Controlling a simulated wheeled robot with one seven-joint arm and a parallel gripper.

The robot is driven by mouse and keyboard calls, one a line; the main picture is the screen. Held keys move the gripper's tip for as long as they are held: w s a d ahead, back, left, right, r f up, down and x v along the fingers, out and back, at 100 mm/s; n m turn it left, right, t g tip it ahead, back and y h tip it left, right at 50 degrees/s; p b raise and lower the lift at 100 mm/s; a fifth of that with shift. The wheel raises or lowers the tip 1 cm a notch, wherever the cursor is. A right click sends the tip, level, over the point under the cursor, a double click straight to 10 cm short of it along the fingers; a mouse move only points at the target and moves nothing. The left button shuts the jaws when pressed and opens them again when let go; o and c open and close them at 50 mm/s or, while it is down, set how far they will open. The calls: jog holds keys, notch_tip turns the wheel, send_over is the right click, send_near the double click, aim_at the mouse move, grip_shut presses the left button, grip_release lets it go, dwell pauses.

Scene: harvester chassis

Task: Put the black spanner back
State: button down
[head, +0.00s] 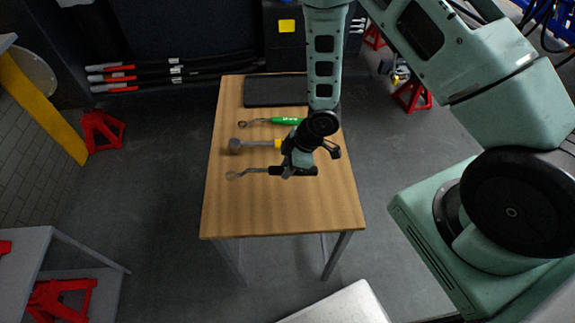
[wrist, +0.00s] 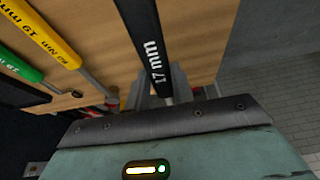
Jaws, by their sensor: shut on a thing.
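The black spanner (head: 252,172) is in the head view, with its grey ring end to the left and its black handle to the right. My gripper (head: 298,165) is over the table and shut on the black handle. In the wrist view the black handle, marked "17 mm" (wrist: 151,40), runs down between the fingers of my gripper (wrist: 160,88). The fingers hide part of the handle. I cannot tell whether the spanner touches the wooden table (head: 270,212) or hangs just above it.
A yellow-handled tool (head: 255,144) lies just behind the spanner, and a green-handled spanner (head: 287,121) behind that. A flat black tray or mat (head: 275,91) lies at the table's back. The front of the table is clear. Red stands (head: 101,129) are on the floor.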

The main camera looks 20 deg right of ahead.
jog(key=shift+f+b, duration=3.15)
jog(key=shift+f, duration=0.85)
jog(key=c, duration=1.1)
grip_release()
jog(key=p+v, duration=0.2)
jog(key=v, duration=1.5)
jog(key=shift+d+r, duration=0.1)
jog(key=shift+r, duration=0.15)
